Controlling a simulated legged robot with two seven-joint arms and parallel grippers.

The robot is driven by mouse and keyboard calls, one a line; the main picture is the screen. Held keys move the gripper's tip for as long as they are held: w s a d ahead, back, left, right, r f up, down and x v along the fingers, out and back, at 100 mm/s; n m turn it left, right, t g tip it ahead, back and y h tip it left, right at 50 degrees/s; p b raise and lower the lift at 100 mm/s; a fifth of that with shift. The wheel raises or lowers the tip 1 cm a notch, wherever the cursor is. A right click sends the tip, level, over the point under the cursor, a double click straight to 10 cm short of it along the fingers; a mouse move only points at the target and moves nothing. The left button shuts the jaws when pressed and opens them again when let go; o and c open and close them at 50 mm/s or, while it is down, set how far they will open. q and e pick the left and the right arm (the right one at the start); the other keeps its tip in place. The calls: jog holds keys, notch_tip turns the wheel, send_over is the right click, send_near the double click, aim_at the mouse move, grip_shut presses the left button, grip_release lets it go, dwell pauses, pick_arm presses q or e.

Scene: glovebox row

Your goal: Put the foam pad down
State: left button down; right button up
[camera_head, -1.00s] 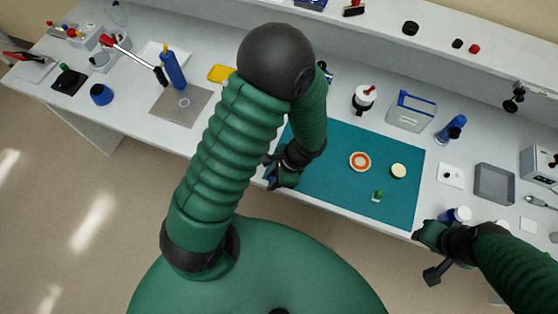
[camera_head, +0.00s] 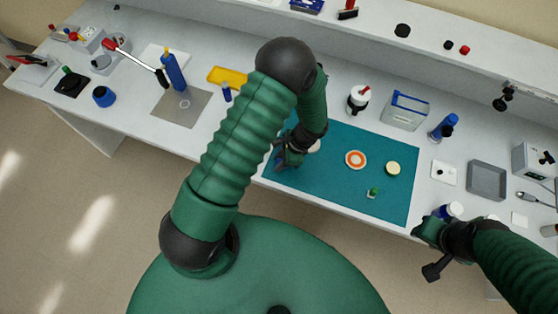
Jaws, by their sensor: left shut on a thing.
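My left gripper (camera_head: 287,158) is over the left part of the teal mat (camera_head: 330,190), near its front-left edge. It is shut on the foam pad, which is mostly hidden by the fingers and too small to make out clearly. A pale round thing (camera_head: 314,147) shows just right of the gripper, partly covered by my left arm. On the mat lie an orange-and-white ring disc (camera_head: 355,160), a cream disc (camera_head: 392,168) and a small green-topped item (camera_head: 373,193). My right gripper (camera_head: 428,230) is at the bench's front edge; its fingers cannot be made out.
A blue-and-white jar (camera_head: 449,211) stands close to my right gripper. A grey tray (camera_head: 487,180) and a clear blue-edged box (camera_head: 405,110) stand right of and behind the mat. A yellow tray (camera_head: 228,76) is behind my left arm. The mat's front middle is bare.

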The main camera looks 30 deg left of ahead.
pick_arm(q)
jog(key=shift+s+d+f, duration=0.2)
jog(key=shift+s+f, duration=0.1)
jog(key=shift+f, duration=0.1)
jog(key=c, duration=1.2)
grip_release()
jog(key=shift+d, duration=0.35)
jog(key=shift+o, duration=0.3)
jog(key=shift+a, duration=0.15)
jog(key=shift+a+r+p, duration=0.15)
jog(key=shift+r+p, duration=0.3)
jog(key=shift+r, duration=0.1)
jog(key=r, duration=0.1)
jog(key=w+r, duration=0.1)
jog(key=r+b, duration=0.1)
jog(key=shift+w+d, duration=0.25)
jog(key=shift+d, duration=0.1)
jog(key=s+d+b+v, duration=0.1)
jog(key=v, duration=0.8)
jog(key=s+r+n+t+h+b, duration=0.2)
jog(key=s+r+n+t, duration=0.3)
jog(key=n, duration=0.5)
jog(key=shift+s+n+h, duration=0.4)
jog(key=shift+s+h, duration=0.2)
jog(key=shift+h, duration=0.2)
pick_arm(e)
jog(key=shift+s+x, duration=0.15)
jog(key=shift+x, duration=0.7)
jog(key=shift+s+x, duration=0.15)
jog(key=shift+x, duration=0.75)
